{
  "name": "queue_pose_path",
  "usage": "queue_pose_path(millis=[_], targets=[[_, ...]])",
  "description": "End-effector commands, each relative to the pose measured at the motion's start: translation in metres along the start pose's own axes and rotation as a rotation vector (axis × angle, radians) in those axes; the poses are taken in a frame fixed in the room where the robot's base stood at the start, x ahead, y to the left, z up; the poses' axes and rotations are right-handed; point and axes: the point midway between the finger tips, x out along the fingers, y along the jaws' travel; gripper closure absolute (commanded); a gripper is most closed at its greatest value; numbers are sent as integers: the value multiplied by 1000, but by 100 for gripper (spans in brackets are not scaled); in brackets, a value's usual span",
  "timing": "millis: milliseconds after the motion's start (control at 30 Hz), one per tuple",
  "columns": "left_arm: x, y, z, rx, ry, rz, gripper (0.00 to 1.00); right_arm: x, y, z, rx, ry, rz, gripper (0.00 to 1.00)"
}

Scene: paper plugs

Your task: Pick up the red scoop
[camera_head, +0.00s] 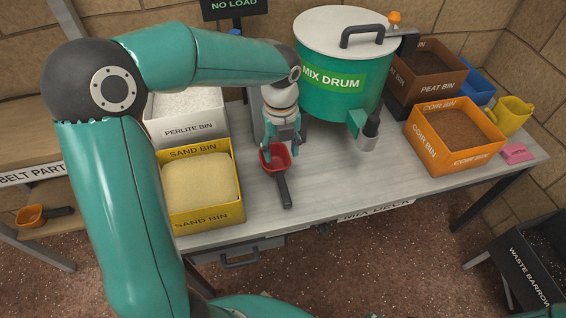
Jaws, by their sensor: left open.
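The red scoop (275,159) lies on the grey bench, just right of the yellow sand bin. Its dark handle (283,190) points toward the bench's front edge. My left gripper (279,150) reaches down from above, with its fingers at the far side of the scoop's red bowl. The gripper is open. Its fingertips are partly hidden by the bowl, and I cannot tell whether they touch it. My right gripper is not in view.
The sand bin (237,184) and perlite bin (163,134) stand left of the scoop. The mix drum (316,93) stands behind right, the orange coir bin (487,155) farther right. The bench (340,185) is clear right of the scoop. An orange scoop (31,215) lies far left.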

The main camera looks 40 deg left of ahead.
Motion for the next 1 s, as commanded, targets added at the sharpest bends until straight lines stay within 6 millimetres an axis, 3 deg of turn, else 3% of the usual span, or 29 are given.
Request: queue_pose_path(millis=[200,400,667,1000], targets=[[51,-2,-2,5,5,5,46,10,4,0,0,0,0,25],[87,-3,-1,6,4,4,46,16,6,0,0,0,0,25],[104,-3,-2,7,3,2,46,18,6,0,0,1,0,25],[147,-2,-4,6,4,2,46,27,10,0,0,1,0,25]])
